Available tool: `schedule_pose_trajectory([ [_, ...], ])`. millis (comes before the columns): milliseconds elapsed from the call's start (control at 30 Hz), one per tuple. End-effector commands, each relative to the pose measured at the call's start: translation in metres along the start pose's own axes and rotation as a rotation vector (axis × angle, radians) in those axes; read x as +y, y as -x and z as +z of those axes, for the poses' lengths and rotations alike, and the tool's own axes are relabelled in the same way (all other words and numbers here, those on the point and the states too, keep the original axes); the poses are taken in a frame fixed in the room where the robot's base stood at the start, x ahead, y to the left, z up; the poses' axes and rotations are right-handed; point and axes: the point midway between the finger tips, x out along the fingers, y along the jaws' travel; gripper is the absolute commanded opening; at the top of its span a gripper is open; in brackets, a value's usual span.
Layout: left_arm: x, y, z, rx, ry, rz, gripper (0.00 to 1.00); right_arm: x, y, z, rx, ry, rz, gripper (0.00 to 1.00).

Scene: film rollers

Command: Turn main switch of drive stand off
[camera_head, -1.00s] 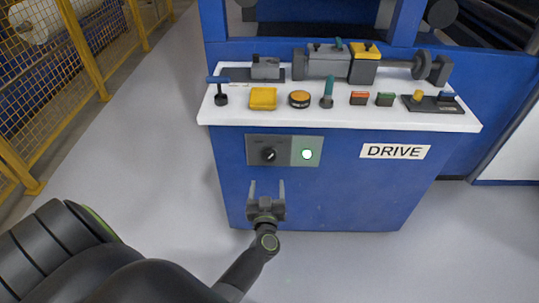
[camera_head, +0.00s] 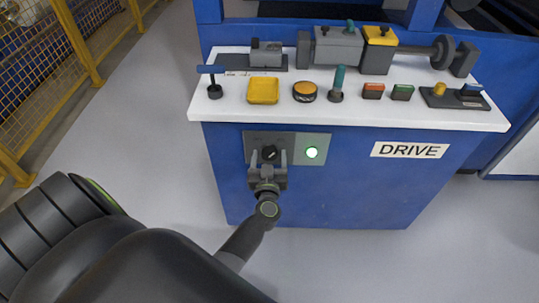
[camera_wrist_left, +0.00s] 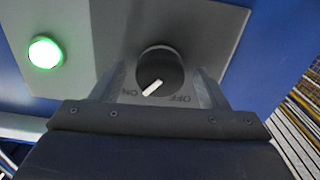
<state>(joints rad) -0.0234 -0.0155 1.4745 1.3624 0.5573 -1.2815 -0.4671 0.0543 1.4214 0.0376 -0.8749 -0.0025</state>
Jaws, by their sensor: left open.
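The main switch (camera_head: 269,153) is a round black knob with a white pointer on a grey plate on the front of the blue drive stand (camera_head: 330,190). In the left wrist view the knob (camera_wrist_left: 160,70) shows its pointer toward the "ON" lettering, with "OFF" on the other side. A green lamp (camera_head: 311,153) beside the knob is lit; it also shows in the left wrist view (camera_wrist_left: 45,52). My left gripper (camera_head: 268,158) is open, its fingers on either side of the knob. Whether they touch it cannot be told. My right gripper is not in view.
A yellow fence (camera_head: 85,45) stands at the left. The grey floor between is clear.

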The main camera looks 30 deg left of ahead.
Motion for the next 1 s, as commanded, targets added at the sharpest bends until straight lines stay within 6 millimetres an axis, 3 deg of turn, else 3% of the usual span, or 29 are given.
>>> schedule_pose_trajectory([
  [200, 0.0, 0.0, 0.0, 0.0, 0.0, 0.0, 0.67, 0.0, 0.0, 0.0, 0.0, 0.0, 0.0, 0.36],
  [533, 0.0, 0.0, 0.0, 0.0, -0.001, 0.0, 0.23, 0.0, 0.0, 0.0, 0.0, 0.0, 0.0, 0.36],
  [867, 0.0, 0.0, -0.001, 0.0, 0.044, 0.001, 0.23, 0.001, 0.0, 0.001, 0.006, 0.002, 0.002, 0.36],
  [1000, 0.0, 0.0, -0.001, -0.001, 0.117, 0.001, 0.23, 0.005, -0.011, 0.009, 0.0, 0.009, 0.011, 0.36],
])
